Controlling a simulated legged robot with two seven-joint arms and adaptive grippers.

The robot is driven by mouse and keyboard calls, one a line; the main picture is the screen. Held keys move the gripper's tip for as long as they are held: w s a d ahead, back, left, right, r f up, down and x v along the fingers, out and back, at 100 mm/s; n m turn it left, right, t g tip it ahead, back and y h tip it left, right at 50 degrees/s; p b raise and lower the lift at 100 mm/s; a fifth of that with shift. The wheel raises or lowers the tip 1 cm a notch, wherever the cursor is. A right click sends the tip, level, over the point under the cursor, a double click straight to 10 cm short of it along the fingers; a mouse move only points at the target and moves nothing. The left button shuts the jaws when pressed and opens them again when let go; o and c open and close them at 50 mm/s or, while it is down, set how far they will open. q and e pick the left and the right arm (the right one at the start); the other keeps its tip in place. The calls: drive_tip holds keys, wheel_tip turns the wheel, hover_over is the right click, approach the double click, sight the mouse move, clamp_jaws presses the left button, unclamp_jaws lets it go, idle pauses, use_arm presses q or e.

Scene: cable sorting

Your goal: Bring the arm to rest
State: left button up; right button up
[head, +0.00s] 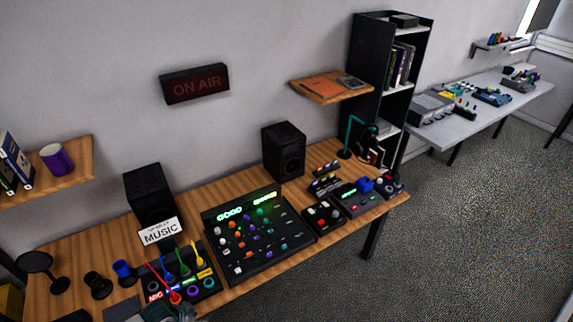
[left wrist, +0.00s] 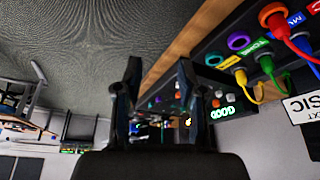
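My left gripper (left wrist: 158,64) is open in the left wrist view, with an empty gap between its two dark fingers. In the head view, a grey-green part at the bottom edge (head: 172,313) may be my left gripper; its fingers cannot be made out there. The patch panel (head: 208,284) carries red (left wrist: 279,27), blue (left wrist: 305,50), green (left wrist: 265,62) and yellow (left wrist: 241,77) cable plugs, which sit at its coloured ports. The left gripper is beside the panel and apart from the plugs. My right gripper is in neither view.
A wooden desk (head: 90,233) holds a mixer (head: 240,268), two black speakers (head: 284,150), a MUSIC sign (head: 161,231) and small controllers. A dark round-topped stand (head: 36,263) and a blue cup-like object (head: 124,272) are at the left. Open carpet lies right of the desk.

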use_arm(q)
drive_tip(key=w+a+f+n+t+b, duration=0.1)
drive_tip(key=w+a+f+n, duration=0.2)
drive_tip(key=f, duration=0.8)
drive_tip(key=s+a+f+n+y+b, duration=0.1)
drive_tip(key=s+f, duration=0.2)
drive_tip(key=f, duration=0.5)
drive_tip(key=s+a+f+y+b, duration=0.1)
drive_tip(key=s+a+f, duration=0.15)
drive_tip(key=f, duration=0.55)
drive_tip(key=s+d+f+g+y+b, duration=0.1)
drive_tip(key=s+d+f+g, duration=0.15)
drive_tip(key=s+f, duration=1.15)
drive_tip(key=s+d+f, duration=0.2)
drive_tip(key=s+d, duration=0.2)
drive_tip(key=s, duration=0.5)
drive_tip(key=s+d+f+g+b, duration=0.1)
drive_tip(key=s+d+f, duration=0.2)
drive_tip(key=s, duration=0.7)
drive_tip(key=shift+s+d+f, duration=0.2)
drive_tip(key=shift+d+f, duration=0.1)
drive_tip(key=shift+d, duration=0.75)
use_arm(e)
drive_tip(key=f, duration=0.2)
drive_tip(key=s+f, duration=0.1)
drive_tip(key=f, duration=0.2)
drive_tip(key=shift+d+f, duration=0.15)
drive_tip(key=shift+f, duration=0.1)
